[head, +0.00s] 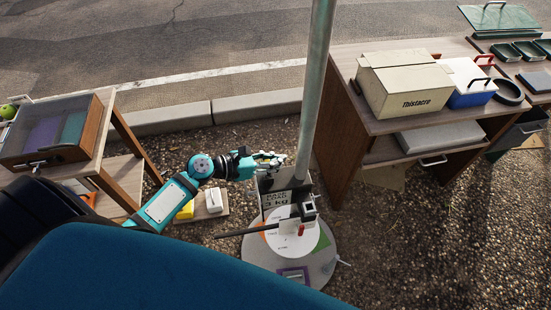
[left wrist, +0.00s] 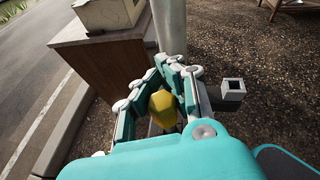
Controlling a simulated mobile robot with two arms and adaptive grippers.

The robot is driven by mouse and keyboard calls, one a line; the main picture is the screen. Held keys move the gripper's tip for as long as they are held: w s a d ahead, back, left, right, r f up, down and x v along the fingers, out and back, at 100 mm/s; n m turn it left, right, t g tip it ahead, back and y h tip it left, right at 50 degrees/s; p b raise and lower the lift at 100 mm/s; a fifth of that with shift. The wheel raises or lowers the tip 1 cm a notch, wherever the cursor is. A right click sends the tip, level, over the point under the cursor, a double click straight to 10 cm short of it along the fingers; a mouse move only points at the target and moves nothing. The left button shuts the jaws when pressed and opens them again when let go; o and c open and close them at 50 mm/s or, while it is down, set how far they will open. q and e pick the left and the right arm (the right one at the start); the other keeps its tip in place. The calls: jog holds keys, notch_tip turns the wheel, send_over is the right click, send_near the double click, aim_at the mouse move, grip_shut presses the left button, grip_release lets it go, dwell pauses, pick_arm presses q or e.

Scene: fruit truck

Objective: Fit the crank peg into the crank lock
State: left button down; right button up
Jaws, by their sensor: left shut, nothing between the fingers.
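My left gripper (head: 270,160) reaches in from the left, at the metal pole, just above the sign marked "3 kg" (head: 276,200). Its fingers are shut and empty; they also show in the left wrist view (left wrist: 173,66). A dark square socket (head: 309,207), which looks like the crank lock, faces up to the right of the sign, below the gripper. It also shows in the left wrist view (left wrist: 232,87), right of the fingers and apart from them. I cannot make out the crank peg for certain. My right gripper is not in view.
The pole (head: 316,80) rises from a round base (head: 258,254) with a white dial (head: 283,238). A dark rod (head: 243,231) sticks out left. A low board with a yellow item (head: 185,210) lies left. A wooden desk (head: 345,120) stands right. Gravel at lower right is clear.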

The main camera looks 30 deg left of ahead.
pick_arm(q)
jog(key=shift+f+b, duration=0.5)
jog(key=shift+f, duration=0.4)
jog(key=c, duration=1.4)
grip_release()
jog(key=shift+s+a, duration=0.1)
jog(key=v, duration=1.1)
jog(key=shift+s+a+r, duration=0.2)
jog(key=shift+s+r, duration=0.05)
jog(key=shift+r, duration=0.05)
